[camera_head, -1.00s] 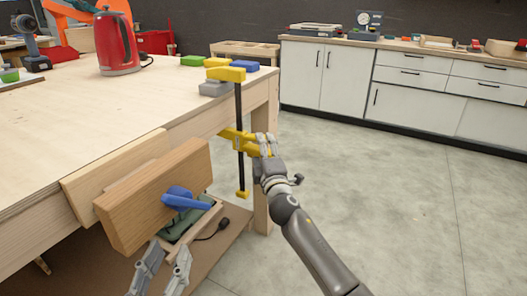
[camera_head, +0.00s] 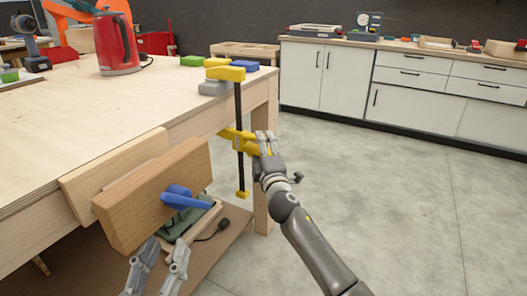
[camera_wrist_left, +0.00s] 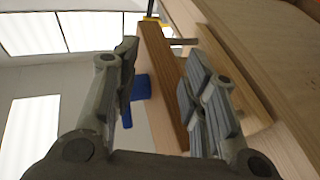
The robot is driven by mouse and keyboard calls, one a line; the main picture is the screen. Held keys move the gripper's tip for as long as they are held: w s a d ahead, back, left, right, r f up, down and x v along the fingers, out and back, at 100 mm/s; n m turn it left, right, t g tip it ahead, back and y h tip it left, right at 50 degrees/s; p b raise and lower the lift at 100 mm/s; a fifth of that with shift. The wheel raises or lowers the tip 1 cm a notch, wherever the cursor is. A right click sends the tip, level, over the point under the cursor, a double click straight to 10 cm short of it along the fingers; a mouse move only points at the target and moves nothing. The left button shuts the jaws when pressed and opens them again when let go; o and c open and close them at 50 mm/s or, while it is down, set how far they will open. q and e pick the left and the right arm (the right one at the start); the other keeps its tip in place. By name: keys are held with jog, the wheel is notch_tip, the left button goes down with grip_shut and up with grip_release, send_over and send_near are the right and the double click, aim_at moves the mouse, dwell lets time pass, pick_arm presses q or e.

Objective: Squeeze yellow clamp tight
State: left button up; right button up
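The yellow clamp (camera_head: 239,138) hangs upright at the bench corner. Its yellow upper jaw lies over the grey block on the bench top, and a black bar runs down to a yellow lower end. My right gripper (camera_head: 266,143) is at the clamp's yellow handle, with its fingers around or against it; how far they are closed is unclear. My left gripper (camera_head: 158,255) is low in front of the bench vise, open and empty. In the left wrist view (camera_wrist_left: 158,95) its fingers are wide apart, with the vise's wooden jaw beyond them.
The wooden vise jaw (camera_head: 150,195) with a blue handle (camera_head: 185,198) sticks out from the workbench (camera_head: 110,115). A red kettle (camera_head: 117,45) and coloured blocks stand on top. A crate with green contents sits below the vise. The floor to the right is clear.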

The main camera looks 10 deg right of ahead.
jog(key=shift+w+f, duration=0.1)
jog(key=shift+w, duration=0.1)
pick_arm(q)
jog(key=shift+s+d+r+t+h, duration=0.15)
jog(key=shift+r+t+h, duration=0.2)
jog(key=shift+r, duration=0.2)
pick_arm(e)
jog(key=shift+w+a, duration=0.1)
pick_arm(q)
jog(key=shift+s+r+t+b, duration=0.25)
jog(key=shift+t+b, duration=0.25)
jog(key=shift+t, duration=0.15)
pick_arm(e)
jog(key=shift+w+a+f, duration=0.1)
jog(key=shift+w, duration=0.25)
jog(key=shift+s, duration=0.1)
jog(key=c, duration=1.1)
pick_arm(q)
jog(key=shift+s+d, duration=0.1)
pick_arm(e)
jog(key=shift+c, duration=0.4)
jog(key=shift+r, duration=0.2)
jog(key=shift+c, duration=0.2)
jog(key=o, duration=1.2)
jog(key=shift+a+f, duration=0.1)
jog(key=shift+c, duration=0.2)
